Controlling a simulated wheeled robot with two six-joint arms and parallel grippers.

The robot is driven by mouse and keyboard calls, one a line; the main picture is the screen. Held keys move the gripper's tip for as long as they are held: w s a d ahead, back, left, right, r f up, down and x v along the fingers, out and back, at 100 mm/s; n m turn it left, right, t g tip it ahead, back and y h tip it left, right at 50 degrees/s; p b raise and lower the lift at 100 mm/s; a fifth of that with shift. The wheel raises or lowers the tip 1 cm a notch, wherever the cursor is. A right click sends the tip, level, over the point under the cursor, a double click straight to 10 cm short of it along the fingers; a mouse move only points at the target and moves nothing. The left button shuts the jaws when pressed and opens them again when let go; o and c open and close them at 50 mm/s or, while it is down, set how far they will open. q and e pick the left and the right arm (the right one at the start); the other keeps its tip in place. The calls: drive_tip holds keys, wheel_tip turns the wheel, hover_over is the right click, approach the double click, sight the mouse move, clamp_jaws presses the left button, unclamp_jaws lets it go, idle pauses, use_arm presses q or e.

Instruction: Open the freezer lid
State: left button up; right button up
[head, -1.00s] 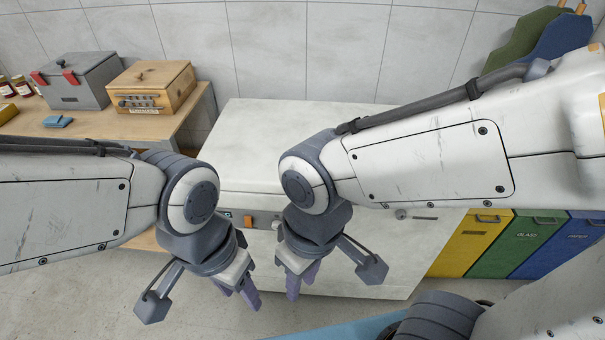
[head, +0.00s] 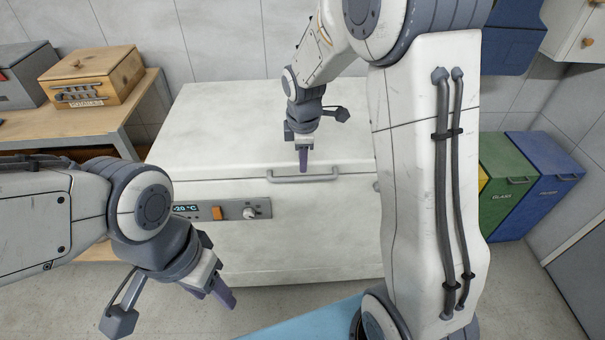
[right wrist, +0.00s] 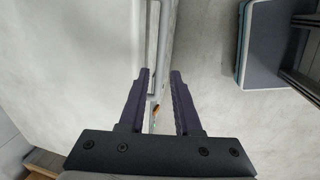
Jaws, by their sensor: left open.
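The white chest freezer (head: 320,235) stands in the middle of the head view with its lid (head: 220,125) down. A grey bar handle (head: 275,179) runs along the lid's front edge. My right gripper (head: 303,169) points down at the handle's middle. In the right wrist view its fingers (right wrist: 161,73) are open, and the handle (right wrist: 163,40) shows in the gap between the tips; I cannot tell whether they touch it. My left gripper (head: 215,297) is open and empty, low in front of the freezer's left side.
A control panel (head: 230,210) with a display and knob is on the freezer's front left. A wooden table (head: 60,122) with a wooden box (head: 92,75) stands left. Green (head: 505,170) and blue (head: 550,170) bins stand right. Floor shows in front.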

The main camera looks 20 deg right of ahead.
sight(302, 178)
drive_tip(key=f, duration=0.4)
drive_tip(key=w+f, duration=0.1)
drive_tip(key=f, duration=0.1)
drive_tip(key=shift+d+f, duration=0.2)
drive_tip(key=shift+f, duration=0.05)
clamp_jaws()
idle(1.2)
